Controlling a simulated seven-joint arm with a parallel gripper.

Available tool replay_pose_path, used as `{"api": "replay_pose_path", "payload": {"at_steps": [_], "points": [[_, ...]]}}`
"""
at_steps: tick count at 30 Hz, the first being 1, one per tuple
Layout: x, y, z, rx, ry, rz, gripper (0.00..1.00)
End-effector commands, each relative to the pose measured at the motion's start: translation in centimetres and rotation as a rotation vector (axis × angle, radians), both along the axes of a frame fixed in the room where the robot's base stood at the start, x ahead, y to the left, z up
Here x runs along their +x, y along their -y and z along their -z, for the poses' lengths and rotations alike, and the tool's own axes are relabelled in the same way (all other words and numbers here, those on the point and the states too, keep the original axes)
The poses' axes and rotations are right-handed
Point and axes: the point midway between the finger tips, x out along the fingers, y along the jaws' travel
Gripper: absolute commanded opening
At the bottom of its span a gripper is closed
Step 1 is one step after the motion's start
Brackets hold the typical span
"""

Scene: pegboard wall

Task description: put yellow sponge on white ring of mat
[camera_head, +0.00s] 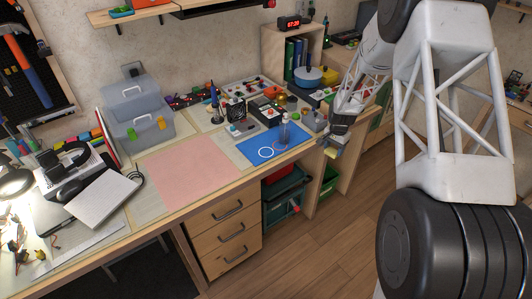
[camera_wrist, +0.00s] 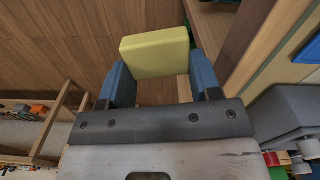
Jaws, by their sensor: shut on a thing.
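The yellow sponge (camera_wrist: 156,52) is a pale yellow block held between the two blue-grey fingers of my gripper (camera_wrist: 160,82) in the wrist view. The gripper is shut on it, and wooden floor shows behind it. In the head view my gripper (camera_head: 328,147) is in front of the bench's edge, to the right of the blue mat, with the small sponge (camera_head: 329,153) at its tip. The blue mat (camera_head: 247,154) lies on the bench with a white ring (camera_head: 266,152) near its front left. A clear bottle (camera_head: 284,133) stands at the mat's right part, near a reddish ring.
A pink mat (camera_head: 192,169) lies left of the blue mat. Electronics, a grey container (camera_head: 314,120) and small parts crowd the bench behind and right of the blue mat. Green bins (camera_head: 284,198) sit under the bench. Floor in front of the bench is clear.

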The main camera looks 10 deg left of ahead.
Motion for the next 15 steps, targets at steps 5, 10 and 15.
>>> {"api": "replay_pose_path", "payload": {"at_steps": [5,10,15], "points": [[-1.7,1.5,5.6,0.001,-0.004,-0.171,0.36],[-3.0,2.3,9.6,0.0,-0.001,-0.303,0.36],[-4.1,2.8,12.2,0.0,-0.001,-0.39,0.36]]}}
